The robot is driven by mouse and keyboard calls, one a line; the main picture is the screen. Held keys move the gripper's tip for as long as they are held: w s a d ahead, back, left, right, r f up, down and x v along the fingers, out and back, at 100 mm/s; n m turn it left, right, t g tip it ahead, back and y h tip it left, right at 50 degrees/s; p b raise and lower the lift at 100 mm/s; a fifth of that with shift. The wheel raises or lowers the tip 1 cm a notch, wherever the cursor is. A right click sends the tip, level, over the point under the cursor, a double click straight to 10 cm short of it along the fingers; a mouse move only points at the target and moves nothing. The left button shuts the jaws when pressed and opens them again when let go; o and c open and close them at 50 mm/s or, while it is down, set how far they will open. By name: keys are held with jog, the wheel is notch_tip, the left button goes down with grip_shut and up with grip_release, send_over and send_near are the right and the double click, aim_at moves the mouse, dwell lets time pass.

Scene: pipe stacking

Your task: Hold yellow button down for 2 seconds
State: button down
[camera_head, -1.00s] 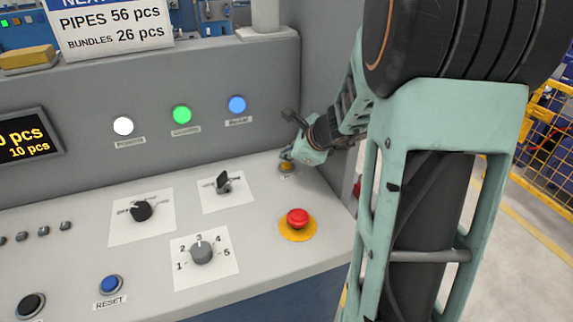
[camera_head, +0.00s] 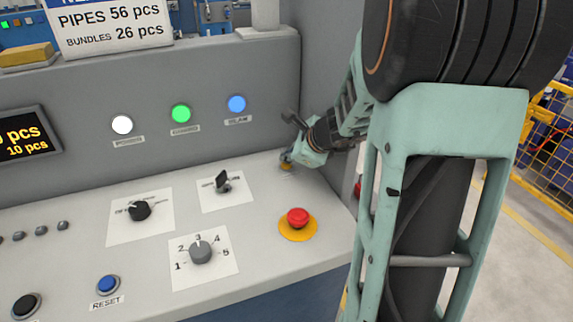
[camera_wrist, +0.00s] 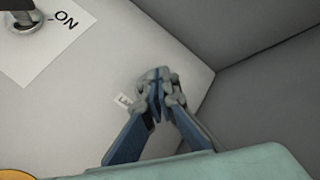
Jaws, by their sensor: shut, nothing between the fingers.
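The yellow button (camera_head: 286,167) sits at the far right of the sloped grey control panel (camera_head: 255,240), and only a small part of it shows below my gripper. My gripper (camera_head: 287,158) is shut and empty, with its fingertips down at the button. In the wrist view my gripper (camera_wrist: 158,78) has its fingertips together over the panel, and they hide the button there. A small label shows just left of the fingertips. I cannot tell how far the button is pressed.
A red emergency button (camera_head: 298,217) on a yellow disc stands in front of my gripper. A black rotary switch (camera_head: 222,183) is to the left. White, green and blue lamps (camera_head: 237,104) line the upright wall behind. A yellow fence (camera_head: 550,140) stands at the right.

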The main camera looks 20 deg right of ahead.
aim_at(287, 166)
jog(key=shift+f+b, duration=0.4)
dwell(1.5)
dwell(1.4)
jog(key=shift+r+p, duration=0.7)
jog(key=shift+r, duration=0.15)
notch_tip(287, 166, up, 5)
jog(key=p, duration=0.4)
jog(key=shift+r, duration=0.1)
dwell(0.3)
